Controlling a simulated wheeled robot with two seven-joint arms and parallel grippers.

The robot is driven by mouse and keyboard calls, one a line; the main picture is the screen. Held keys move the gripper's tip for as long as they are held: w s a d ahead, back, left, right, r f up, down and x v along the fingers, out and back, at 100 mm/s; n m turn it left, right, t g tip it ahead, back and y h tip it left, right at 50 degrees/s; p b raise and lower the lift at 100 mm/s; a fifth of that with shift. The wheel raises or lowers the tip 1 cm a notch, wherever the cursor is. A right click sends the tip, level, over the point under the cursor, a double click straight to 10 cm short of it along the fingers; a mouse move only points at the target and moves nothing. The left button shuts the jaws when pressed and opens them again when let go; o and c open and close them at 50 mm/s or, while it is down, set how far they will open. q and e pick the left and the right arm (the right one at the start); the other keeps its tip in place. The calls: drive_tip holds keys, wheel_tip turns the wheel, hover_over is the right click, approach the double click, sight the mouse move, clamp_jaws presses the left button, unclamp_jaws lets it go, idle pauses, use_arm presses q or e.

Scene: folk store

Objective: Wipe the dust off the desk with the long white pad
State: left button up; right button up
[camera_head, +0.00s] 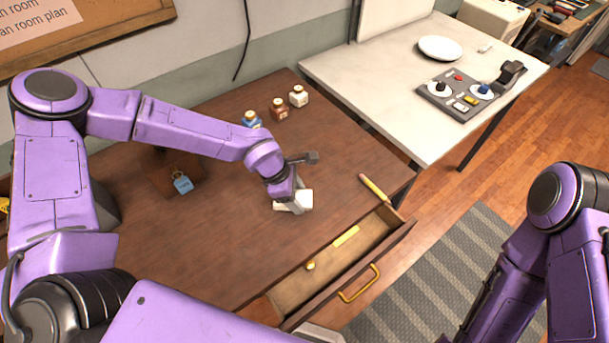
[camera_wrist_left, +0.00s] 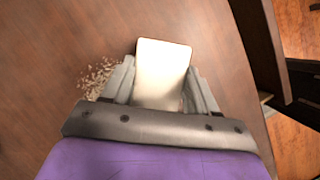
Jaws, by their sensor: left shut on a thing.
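The white pad (camera_wrist_left: 162,72) is held between the two fingers of my left gripper (camera_wrist_left: 160,88) in the left wrist view. In the head view the pad (camera_head: 305,201) shows as a pale block under my left gripper (camera_head: 292,196), low over or on the brown desk (camera_head: 220,210); contact is unclear. A patch of tan dust crumbs (camera_wrist_left: 98,76) lies on the desk just left of the gripper in the left wrist view. The dust is hidden or too small to see in the head view. My right arm is at the right edge, with its gripper out of sight.
An open drawer (camera_head: 375,258) juts from the desk front, holding a yellow item (camera_head: 346,236). Small jars (camera_head: 279,107) stand at the back. A white table (camera_head: 385,90) adjoins.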

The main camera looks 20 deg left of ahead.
use_arm(q)
wheel_tip(320, 180, up, 4)
drive_tip(key=p, duration=0.3)
drive_tip(key=shift+a+f, duration=0.1)
drive_tip(key=shift+f, duration=0.1)
drive_tip(key=shift+r, duration=1)
